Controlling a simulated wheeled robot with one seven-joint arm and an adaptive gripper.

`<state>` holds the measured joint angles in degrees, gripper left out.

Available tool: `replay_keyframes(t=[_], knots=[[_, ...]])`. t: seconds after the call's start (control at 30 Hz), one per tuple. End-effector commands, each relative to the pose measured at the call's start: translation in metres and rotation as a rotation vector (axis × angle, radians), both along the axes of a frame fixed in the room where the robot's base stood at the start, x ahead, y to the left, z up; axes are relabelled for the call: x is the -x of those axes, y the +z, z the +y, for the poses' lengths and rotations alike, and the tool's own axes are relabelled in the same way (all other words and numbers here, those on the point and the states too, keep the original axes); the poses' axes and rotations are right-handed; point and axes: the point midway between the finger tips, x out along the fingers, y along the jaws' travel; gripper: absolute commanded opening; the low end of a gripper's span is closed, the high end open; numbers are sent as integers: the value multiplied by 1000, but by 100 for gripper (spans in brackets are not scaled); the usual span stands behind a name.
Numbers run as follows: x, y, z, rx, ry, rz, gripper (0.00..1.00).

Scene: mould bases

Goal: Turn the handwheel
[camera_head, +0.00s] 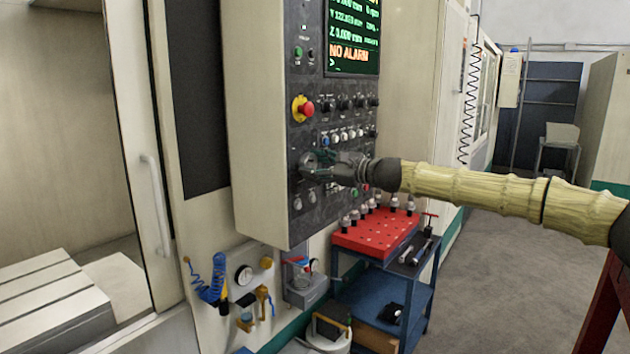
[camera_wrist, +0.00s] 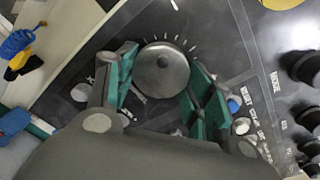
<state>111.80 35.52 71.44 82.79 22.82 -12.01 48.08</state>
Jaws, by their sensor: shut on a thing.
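The handwheel (camera_wrist: 161,69) is a round dark grey dial with a small centre cap, set on the machine's dark control panel. White tick marks fan out around its upper rim in the wrist view. In the head view the handwheel (camera_head: 306,162) is partly covered by my gripper (camera_head: 322,162), which reaches in from the right. In the wrist view my gripper (camera_wrist: 163,80) has one green-padded finger on each side of the handwheel, shut on its rim. The wheel's lower edge lies close to the gripper's body.
A red emergency stop (camera_head: 306,108) sits above the handwheel, with rows of black knobs (camera_head: 343,103) to its right. The screen (camera_head: 352,38) reads NO ALARM. Below stands a blue cart with a red tool tray (camera_head: 362,239). Open floor (camera_head: 500,270) lies to the right.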

Motion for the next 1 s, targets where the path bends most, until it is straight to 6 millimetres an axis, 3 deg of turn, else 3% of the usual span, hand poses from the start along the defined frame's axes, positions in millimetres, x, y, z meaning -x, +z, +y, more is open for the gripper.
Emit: replay_keyframes(t=[1.0], knots=[[-1, 0, -1, 568, -4, -784, 29]])
